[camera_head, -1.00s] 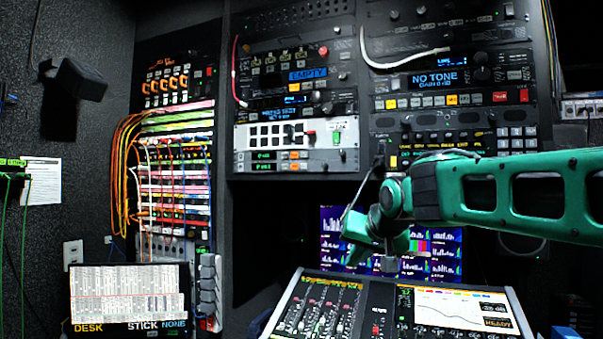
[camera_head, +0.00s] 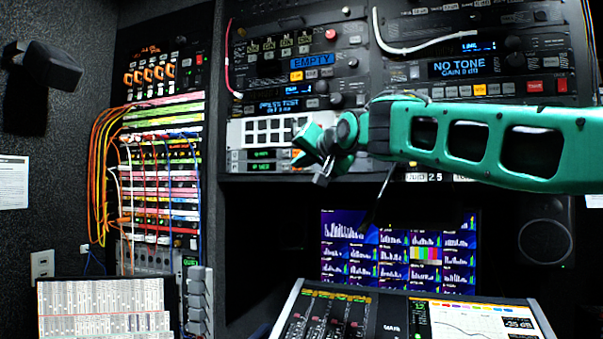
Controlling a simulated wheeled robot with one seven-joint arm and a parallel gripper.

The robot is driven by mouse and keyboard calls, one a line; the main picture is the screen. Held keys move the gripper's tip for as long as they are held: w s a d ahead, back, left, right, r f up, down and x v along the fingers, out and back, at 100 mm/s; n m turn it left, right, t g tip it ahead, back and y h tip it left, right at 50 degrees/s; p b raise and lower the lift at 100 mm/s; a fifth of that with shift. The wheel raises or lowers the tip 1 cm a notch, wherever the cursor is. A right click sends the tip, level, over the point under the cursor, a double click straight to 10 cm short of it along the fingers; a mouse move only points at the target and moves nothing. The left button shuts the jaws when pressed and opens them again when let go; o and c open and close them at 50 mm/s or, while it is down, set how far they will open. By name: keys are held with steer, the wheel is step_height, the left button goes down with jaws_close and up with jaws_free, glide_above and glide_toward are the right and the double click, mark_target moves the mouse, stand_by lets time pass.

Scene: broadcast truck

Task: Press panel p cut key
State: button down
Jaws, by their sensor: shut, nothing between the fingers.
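I cannot read which key is the panel p cut key. My green arm crosses from the right, and my gripper (camera_head: 322,178) is at its left end, shut and empty, in front of this panel's right part in the picture. The wrist hides that part of the panel. I cannot tell whether the gripper touches anything.
Orange patch cables (camera_head: 98,165) hang over the left patch bay. White (camera_head: 405,48) and red (camera_head: 228,60) cables loop over the upper racks. A monitor (camera_head: 345,262) stands below the racks, behind a sloped mixing desk (camera_head: 372,318). A dark gap lies under the rack.

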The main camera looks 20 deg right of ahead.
steer(key=w+d, duration=0.4)
steer(key=w, duration=0.3)
stand_by(0.6)
steer(key=shift+w, duration=0.1)
stand_by(1.7)
steer(key=shift+d, duration=0.1)
steer(key=shift+w+d, duration=0.2)
steer(key=shift+w, duration=0.05)
steer(key=shift+w+d, duration=0.2)
steer(key=shift+w, duration=0.05)
stand_by(0.9)
steer(key=shift+s, duration=0.1)
stand_by(0.3)
steer(key=shift+s+a, duration=0.4)
steer(key=shift+s, duration=0.1)
